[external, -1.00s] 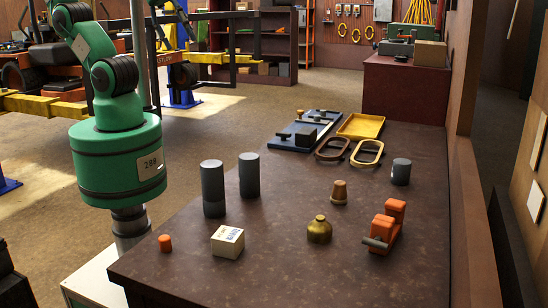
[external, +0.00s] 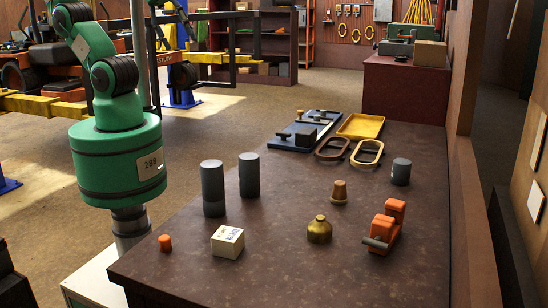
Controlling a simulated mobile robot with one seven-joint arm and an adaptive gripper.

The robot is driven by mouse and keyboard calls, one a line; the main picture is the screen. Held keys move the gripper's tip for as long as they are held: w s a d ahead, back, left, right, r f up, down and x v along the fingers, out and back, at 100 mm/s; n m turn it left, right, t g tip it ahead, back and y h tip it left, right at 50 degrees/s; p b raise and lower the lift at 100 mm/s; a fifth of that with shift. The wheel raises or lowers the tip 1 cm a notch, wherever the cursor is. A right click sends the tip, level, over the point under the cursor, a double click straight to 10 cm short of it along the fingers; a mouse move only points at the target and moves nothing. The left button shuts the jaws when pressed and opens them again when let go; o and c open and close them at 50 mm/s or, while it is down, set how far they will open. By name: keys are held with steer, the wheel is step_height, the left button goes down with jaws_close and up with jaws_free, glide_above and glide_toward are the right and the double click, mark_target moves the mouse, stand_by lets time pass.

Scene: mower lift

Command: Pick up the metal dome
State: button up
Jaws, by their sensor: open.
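The metal dome (external: 319,231) is a small brass-coloured dome with a short knob on top. It stands upright on the dark brown table (external: 290,275), near its front middle, with clear tabletop around it. Part of my green arm shows at the left, beside the table. My gripper is not in view, so its place relative to the dome cannot be seen.
Near the dome are a white box (external: 227,242), an orange clamp-like tool (external: 385,228) and a brown stepped piece (external: 338,192). Two dark cylinders (external: 212,188) (external: 249,175) stand to its left. Trays (external: 361,126) lie farther back.

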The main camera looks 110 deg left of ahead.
steer(key=m+g+b, duration=0.2)
steer(key=g+b, duration=0.1)
steer(key=g, duration=0.1)
glide_above(320, 218)
steer(key=s, duration=0.1)
step_height(320, 218, down, 28)
steer(key=shift+s+a, duration=0.2)
steer(key=shift+a, duration=0.05)
steer(key=shift+w+d+f+b, duration=0.15)
steer(key=shift+f+b, duration=0.1)
steer(key=shift+f, duration=1.15)
steer(key=shift+w+a+f+b, duration=0.15)
steer(key=shift+f+b, duration=0.1)
steer(key=shift+f, duration=1.2)
steer(key=shift+w+d+f+b, duration=0.15)
steer(key=shift+f+b, duration=0.1)
steer(key=shift+f, duration=1.15)
